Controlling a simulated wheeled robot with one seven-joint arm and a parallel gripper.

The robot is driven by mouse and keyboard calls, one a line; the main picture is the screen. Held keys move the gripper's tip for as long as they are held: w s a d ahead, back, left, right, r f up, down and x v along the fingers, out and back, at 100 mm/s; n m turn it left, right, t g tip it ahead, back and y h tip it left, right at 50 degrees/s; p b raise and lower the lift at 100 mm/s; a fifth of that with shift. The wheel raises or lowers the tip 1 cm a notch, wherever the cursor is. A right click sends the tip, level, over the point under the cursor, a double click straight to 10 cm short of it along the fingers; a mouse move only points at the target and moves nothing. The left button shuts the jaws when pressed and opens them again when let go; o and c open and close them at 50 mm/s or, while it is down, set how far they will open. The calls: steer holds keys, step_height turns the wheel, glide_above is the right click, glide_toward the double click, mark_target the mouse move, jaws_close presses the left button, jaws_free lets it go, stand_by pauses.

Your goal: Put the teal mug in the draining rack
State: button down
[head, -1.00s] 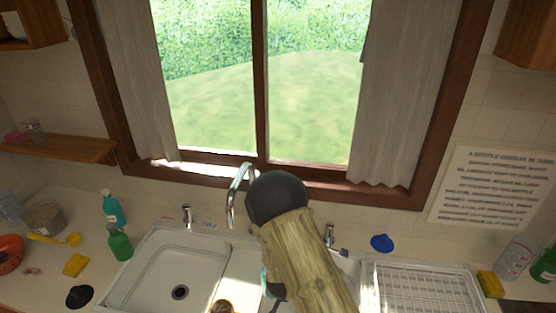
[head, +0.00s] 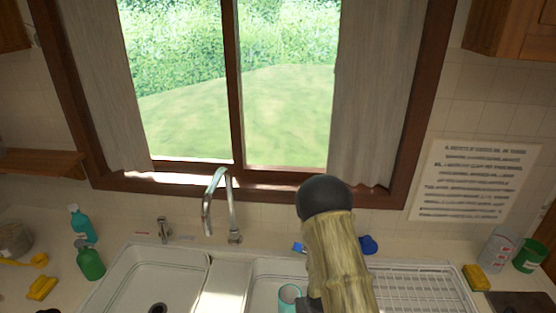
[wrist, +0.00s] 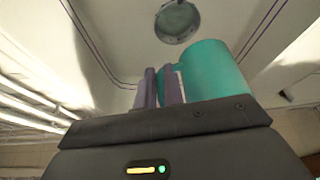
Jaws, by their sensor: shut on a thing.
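The teal mug (head: 289,298) shows in the head view just left of my arm, over the right sink basin. In the wrist view the mug (wrist: 212,70) is large and right of centre. My gripper (wrist: 161,86) has its two grey fingers close together at the mug's left side, shut on it. My arm hides the gripper in the head view. The white wire draining rack (head: 425,283) lies right of the sink and my arm; its visible part looks empty.
The faucet (head: 220,205) rises behind the sink divider, left of my arm. A blue object (head: 368,245) lies behind the rack. A yellow sponge (head: 475,277) and a green can (head: 529,256) stand to its right. Green and teal bottles (head: 90,262) stand left of the sink.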

steer(key=r, duration=0.2)
steer(key=r+p, duration=0.1)
steer(key=r, duration=0.1)
steer(key=r+p, duration=0.1)
steer(key=r, duration=0.2)
steer(key=shift+w+r, duration=0.1)
steer(key=shift+w, duration=0.2)
steer(key=w+r+m+h+b, duration=0.1)
steer(key=w+r+m+b, duration=0.1)
steer(key=w+r, duration=0.4)
steer(key=shift+r+m, duration=0.5)
steer(key=shift+m, duration=0.2)
steer(key=shift+f, duration=0.1)
